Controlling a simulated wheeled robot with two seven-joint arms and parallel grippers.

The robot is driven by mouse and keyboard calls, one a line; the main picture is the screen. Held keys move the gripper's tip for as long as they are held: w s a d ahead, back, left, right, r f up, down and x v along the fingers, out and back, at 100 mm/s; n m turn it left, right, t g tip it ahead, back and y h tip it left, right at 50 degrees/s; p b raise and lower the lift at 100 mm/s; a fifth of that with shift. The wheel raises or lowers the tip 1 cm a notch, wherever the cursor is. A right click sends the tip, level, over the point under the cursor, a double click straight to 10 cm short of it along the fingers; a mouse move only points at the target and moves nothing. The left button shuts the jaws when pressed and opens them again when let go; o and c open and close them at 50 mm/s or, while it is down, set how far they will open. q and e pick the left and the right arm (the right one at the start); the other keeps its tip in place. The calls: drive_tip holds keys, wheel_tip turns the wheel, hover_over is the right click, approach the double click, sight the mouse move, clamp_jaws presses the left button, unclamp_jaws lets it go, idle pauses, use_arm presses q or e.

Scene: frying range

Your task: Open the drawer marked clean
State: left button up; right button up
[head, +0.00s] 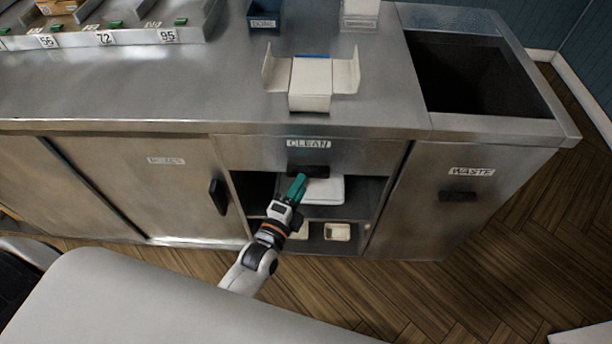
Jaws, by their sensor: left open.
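The drawer marked CLEAN (262,152) is a metal front below the counter edge, with its white label (308,144) near the top. It looks closed, its face in line with the neighbouring fronts. Its dark handle (308,170) sits at the lower middle of the face. My left gripper (298,184), with green fingers, is open and its tips are just below and left of the handle. I cannot tell whether the fingers touch the handle. My right gripper is not in view.
Open shelves below the drawer hold a white stack (325,191) and small containers (337,232). A cupboard with a dark handle (218,197) is at left, the WASTE front (472,172) at right. An open white box (311,82) stands on the counter above. Wooden floor (480,270) is clear.

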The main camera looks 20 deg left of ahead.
use_arm(q)
drive_tip(key=w, duration=0.4)
drive_tip(key=shift+w+d, duration=0.1)
drive_tip(key=shift+d, duration=0.15)
drive_tip(key=shift+c, duration=0.5)
clamp_jaws()
